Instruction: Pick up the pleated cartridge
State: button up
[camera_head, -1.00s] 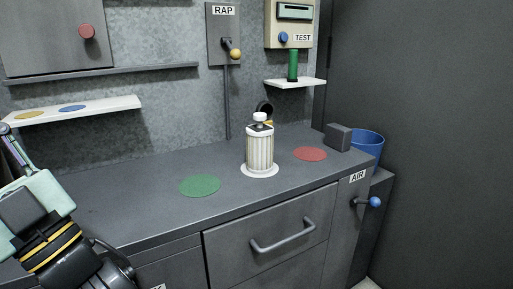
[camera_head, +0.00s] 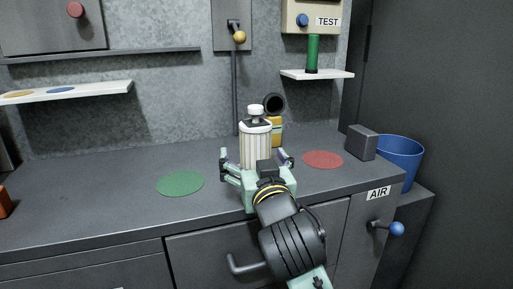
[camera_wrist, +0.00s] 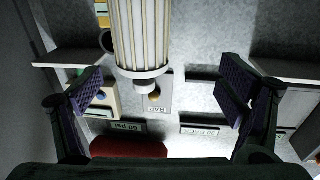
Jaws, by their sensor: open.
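The pleated cartridge (camera_head: 256,145) is a white, ribbed cylinder with a dark top plate and a white knob. It stands upright on the counter, its lower part hidden behind my gripper in the head view. My gripper (camera_head: 256,162) is open at the cartridge's near side, with one finger to its left and one to its right. In the wrist view the cartridge (camera_wrist: 146,35) shows at the top centre, beyond and between the spread fingers of my gripper (camera_wrist: 165,90). A clear gap shows on each side, and nothing is held.
A green disc (camera_head: 181,183) and a red disc (camera_head: 323,159) flank the cartridge on the counter. A black-and-yellow item (camera_head: 276,130) stands close behind it. A grey block (camera_head: 361,142) and blue bin (camera_head: 400,160) are at right. The left counter is mostly clear.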

aim_at(257, 147)
jog(key=shift+w+d+f+h, duration=0.1)
jog(key=shift+d+f+h, duration=0.1)
jog(key=shift+d, duration=0.3)
jog(key=shift+w+d+f+h, duration=0.1)
jog(key=shift+d+f, duration=0.1)
jog(key=shift+d, duration=0.3)
jog(key=p, duration=0.3)
jog(key=shift+w+r, duration=0.2)
jog(key=shift+w, duration=0.2)
jog(key=p, duration=0.3)
jog(key=shift+w, duration=0.4)
jog(key=p, duration=0.2)
jog(key=w+p, duration=0.1)
jog(key=p, duration=0.1)
jog(key=shift+w+a, duration=0.1)
jog(key=shift+a, duration=0.2)
jog(key=w, duration=0.2)
jog(key=shift+w+a+f, duration=0.25)
jog(key=shift+w, duration=0.1)
jog(key=w, duration=0.1)
jog(key=w+p, duration=0.2)
jog(key=w, duration=0.1)
jog(key=shift+a+r, duration=0.2)
jog(key=shift+r, duration=0.1)
jog(key=shift+w+a+f, duration=0.1)
jog(key=shift+w+a, duration=0.05)
jog(key=shift+w, duration=0.4)
jog(key=shift+c, duration=0.6)
